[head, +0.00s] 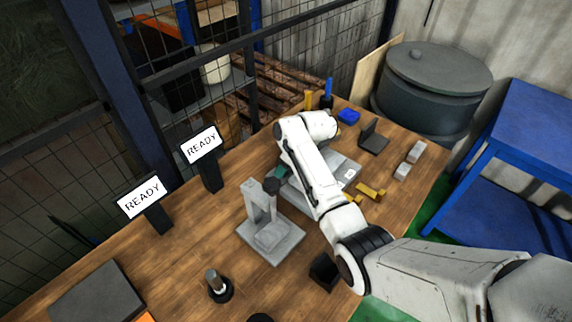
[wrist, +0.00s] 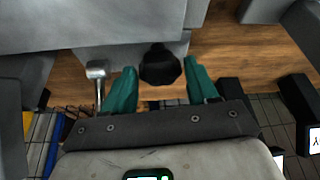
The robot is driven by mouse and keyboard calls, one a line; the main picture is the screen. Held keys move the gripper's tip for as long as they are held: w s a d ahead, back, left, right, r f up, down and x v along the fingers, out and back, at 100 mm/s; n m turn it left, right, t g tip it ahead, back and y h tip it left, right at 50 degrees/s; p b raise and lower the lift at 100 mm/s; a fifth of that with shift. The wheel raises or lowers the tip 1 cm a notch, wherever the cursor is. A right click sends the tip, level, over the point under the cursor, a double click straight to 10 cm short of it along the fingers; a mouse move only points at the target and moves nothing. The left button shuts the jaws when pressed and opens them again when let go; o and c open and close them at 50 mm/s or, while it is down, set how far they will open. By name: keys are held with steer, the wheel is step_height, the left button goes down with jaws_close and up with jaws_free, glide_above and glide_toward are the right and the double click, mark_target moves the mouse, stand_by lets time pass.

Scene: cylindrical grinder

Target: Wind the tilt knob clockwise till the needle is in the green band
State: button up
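A black lobed knob (wrist: 160,66) shows in the wrist view, at the edge of a grey machine body (wrist: 130,28). My gripper (wrist: 162,82) has two teal fingers, spread wide, one on each side of the knob with a gap to both. In the head view my gripper (head: 279,173) is mostly hidden behind my arm, at the left side of the grey grinder (head: 342,166). I cannot make out the needle or the green band in either view.
A grey stand (head: 270,240) is close to my gripper. A metal lever (wrist: 97,72) stands left of the fingers in the wrist view. Two READY signs (head: 140,198) (head: 202,145) line the table's back edge. The table's (head: 190,255) left middle is mostly clear.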

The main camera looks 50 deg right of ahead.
steer(key=shift+o, duration=1.4)
steer(key=a+v, duration=0.1)
steer(key=v, duration=0.9)
steer(key=shift+s+d+r+b, duration=0.2)
steer(key=shift+d+r+b, duration=0.2)
steer(key=shift+d, duration=0.1)
